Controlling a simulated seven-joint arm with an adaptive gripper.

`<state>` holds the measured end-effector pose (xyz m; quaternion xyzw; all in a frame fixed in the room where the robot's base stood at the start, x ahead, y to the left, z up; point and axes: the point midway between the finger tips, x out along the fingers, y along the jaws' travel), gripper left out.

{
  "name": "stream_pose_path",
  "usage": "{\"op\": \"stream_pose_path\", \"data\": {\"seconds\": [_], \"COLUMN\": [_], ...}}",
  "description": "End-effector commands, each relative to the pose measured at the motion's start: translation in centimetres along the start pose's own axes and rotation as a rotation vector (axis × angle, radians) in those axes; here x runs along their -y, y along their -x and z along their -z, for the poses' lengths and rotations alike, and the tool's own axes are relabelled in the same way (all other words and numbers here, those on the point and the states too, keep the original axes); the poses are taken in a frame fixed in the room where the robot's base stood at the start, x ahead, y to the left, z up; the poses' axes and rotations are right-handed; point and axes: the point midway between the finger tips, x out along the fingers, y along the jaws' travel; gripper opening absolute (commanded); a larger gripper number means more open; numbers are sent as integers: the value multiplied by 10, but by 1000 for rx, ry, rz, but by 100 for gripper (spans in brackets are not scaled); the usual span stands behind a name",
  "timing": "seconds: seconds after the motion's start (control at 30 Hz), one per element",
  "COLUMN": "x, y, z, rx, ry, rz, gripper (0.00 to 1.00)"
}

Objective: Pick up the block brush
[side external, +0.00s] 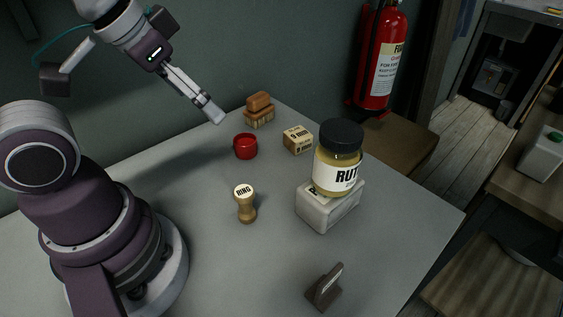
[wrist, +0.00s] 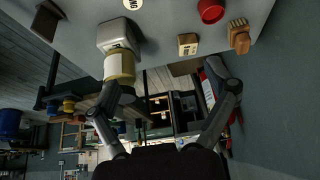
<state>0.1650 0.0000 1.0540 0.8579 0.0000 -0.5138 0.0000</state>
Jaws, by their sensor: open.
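The block brush (side external: 259,112) is a brown wooden block with a rounded top and paler bristles below. It rests at the far corner of the grey table by the wall, and in the wrist view it is at the upper right (wrist: 239,38). My gripper (side external: 213,114) is in the air above the table, left of the brush and apart from it. In the wrist view the two fingers of my gripper (wrist: 163,102) are spread wide with nothing held between them.
A red cup (side external: 245,147) and a small wooden 9 mm block (side external: 298,140) are near the brush. A dark-lidded jar (side external: 338,168) stands on a white block (side external: 330,208). A RING stamp (side external: 245,205) and a dark stamp (side external: 325,289) stand nearer.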

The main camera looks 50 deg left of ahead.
Motion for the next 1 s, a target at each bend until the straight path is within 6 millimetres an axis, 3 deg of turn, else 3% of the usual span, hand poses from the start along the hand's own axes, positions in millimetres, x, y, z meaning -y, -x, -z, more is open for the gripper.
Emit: {"op": "stream_pose_path", "data": {"seconds": [0.13, 0.27, 0.4, 0.5, 0.6, 0.7, 1.0], "x": [4, 24, 63, 98, 129, 149, 169], "y": [-4, -25, -71, -113, -151, -177, -223], "z": [12, 53, 97, 115, 120, 118, 116], "rx": [1, -3, -19, -27, -32, -36, -36], "ry": [14, 59, 111, 140, 155, 162, 162], "rz": [9, 45, 108, 162, 207, 238, 255], "gripper": [85, 85, 85, 85, 85, 85, 85]}}
